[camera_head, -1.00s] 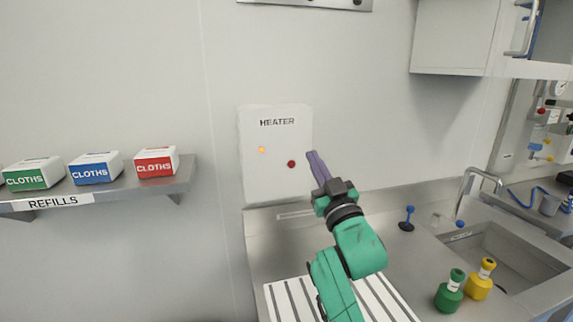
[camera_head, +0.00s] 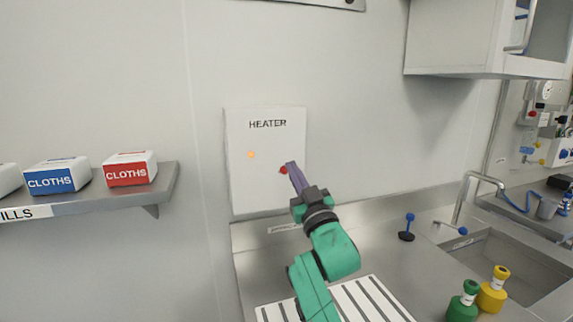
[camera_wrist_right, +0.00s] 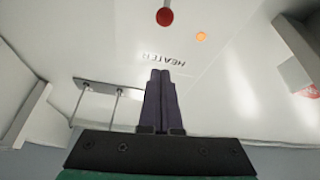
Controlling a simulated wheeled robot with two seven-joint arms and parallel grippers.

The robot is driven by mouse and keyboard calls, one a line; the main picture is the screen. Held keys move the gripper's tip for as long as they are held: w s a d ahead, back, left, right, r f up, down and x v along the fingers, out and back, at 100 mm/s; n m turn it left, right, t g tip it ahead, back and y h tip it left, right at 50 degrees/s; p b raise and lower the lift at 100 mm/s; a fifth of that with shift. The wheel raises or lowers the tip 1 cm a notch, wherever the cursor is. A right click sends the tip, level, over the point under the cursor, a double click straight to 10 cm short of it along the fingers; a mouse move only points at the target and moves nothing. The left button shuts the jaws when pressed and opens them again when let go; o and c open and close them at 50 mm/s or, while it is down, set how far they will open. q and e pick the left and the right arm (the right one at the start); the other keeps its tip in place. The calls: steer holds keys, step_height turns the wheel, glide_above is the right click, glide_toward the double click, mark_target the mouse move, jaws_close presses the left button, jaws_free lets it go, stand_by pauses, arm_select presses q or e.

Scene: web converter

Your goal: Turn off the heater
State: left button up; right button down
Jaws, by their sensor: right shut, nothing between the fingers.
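The heater panel (camera_head: 262,190) is a white box on the wall, marked HEATER. An orange light (camera_head: 251,154) glows on its left side, and a red button (camera_head: 283,170) sits on its right side. My right gripper (camera_head: 291,166) is shut and empty, its purple fingertips right beside the red button in the head view and partly overlapping it. I cannot tell whether they touch. In the right wrist view the shut fingers (camera_wrist_right: 160,75) point toward the panel, with the red button (camera_wrist_right: 165,17) and the lit orange light (camera_wrist_right: 201,37) beyond the tips. My left gripper is out of view.
A shelf (camera_head: 110,196) with cloth boxes (camera_head: 127,172) juts out at left. Below the panel is a steel counter with a striped rack (camera_head: 360,300), a sink (camera_head: 500,265), and green (camera_head: 463,303) and yellow (camera_head: 493,292) bottles. A wall cabinet (camera_head: 455,40) hangs upper right.

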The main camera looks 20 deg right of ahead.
mark_target(282, 171)
steer(key=d+p+x, duration=0.1)
steer(key=p+x, duration=0.1)
steer(key=x, duration=0.4)
steer(key=f, duration=0.2)
steer(key=w+f+p, duration=0.1)
steer(key=shift+a+f, duration=0.2)
steer(key=shift+f, duration=0.15)
